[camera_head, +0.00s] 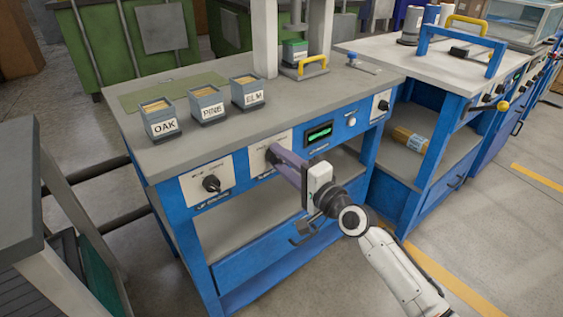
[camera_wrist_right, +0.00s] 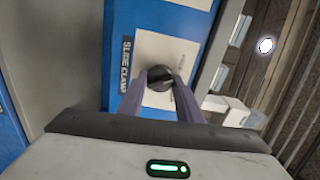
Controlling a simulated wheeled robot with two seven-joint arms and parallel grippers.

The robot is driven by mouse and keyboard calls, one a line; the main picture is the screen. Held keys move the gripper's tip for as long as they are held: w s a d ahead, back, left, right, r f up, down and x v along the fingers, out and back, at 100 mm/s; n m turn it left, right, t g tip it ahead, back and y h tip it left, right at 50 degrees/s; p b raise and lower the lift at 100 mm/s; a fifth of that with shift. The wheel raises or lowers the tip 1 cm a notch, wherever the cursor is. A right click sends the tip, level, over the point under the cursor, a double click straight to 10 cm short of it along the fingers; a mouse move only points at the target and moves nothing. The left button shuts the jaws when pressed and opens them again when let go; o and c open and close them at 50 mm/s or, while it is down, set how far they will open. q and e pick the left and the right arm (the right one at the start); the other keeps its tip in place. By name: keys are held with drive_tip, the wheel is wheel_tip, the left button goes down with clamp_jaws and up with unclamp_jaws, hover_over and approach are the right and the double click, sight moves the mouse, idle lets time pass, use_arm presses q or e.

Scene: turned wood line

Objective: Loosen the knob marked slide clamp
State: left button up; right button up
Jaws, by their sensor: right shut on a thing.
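The knob marked slide clamp (camera_wrist_right: 159,78) is black and sits on a white plate (camera_wrist_right: 160,100) in the right wrist view. The label SLIDE CLAMP (camera_wrist_right: 126,66) runs along the plate's side. My right gripper (camera_wrist_right: 161,76) has its two purple fingers on either side of the knob and is shut on it. In the head view my right gripper (camera_head: 274,156) reaches the second white plate (camera_head: 258,160) on the blue bench front, and its fingers hide most of the knob there. My left gripper is not in view.
Another black knob (camera_head: 211,183) is on the plate to the left, and one more (camera_head: 383,105) is at the right. A green display (camera_head: 319,133) lies between. Boxes marked OAK (camera_head: 161,121), PINE (camera_head: 207,105) and ELM (camera_head: 247,92) stand on the bench top (camera_head: 185,148).

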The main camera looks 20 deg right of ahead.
drive_tip(key=shift+n, duration=1.4)
drive_tip(key=o, duration=1)
drive_tip(key=shift+o, duration=0.2)
drive_tip(key=shift+s, duration=0.1)
drive_tip(key=p+v, duration=0.1)
drive_tip(key=v, duration=0.9)
